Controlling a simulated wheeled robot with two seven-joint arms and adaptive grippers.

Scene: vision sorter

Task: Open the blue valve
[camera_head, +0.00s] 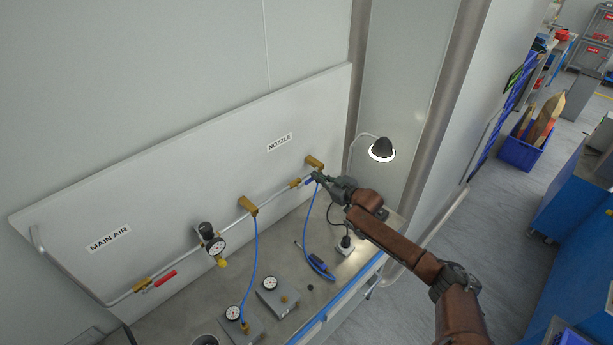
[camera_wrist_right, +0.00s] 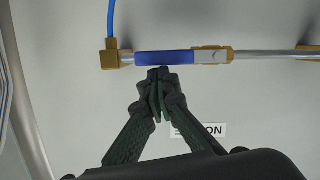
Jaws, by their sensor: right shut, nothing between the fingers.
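The blue valve handle (camera_wrist_right: 165,57) lies in line with the pipe in the right wrist view, between a brass elbow (camera_wrist_right: 110,57) and a brass valve body (camera_wrist_right: 211,55). In the head view the blue handle (camera_head: 308,181) shows as a small patch beside my gripper. My right gripper (camera_wrist_right: 158,76) is shut and empty, its fingertips right at the handle's lower edge in the wrist view. I cannot tell whether they touch it. The right gripper (camera_head: 318,177) also shows in the head view at the pipe's right end. My left gripper is not in view.
A red valve handle (camera_head: 165,278) sits at the pipe's left end. A regulator with a gauge (camera_head: 212,243) is mid-pipe. Blue hoses (camera_head: 256,270) hang to the bench, which holds gauge boxes (camera_head: 277,296). A lamp (camera_head: 381,149) stands at the right.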

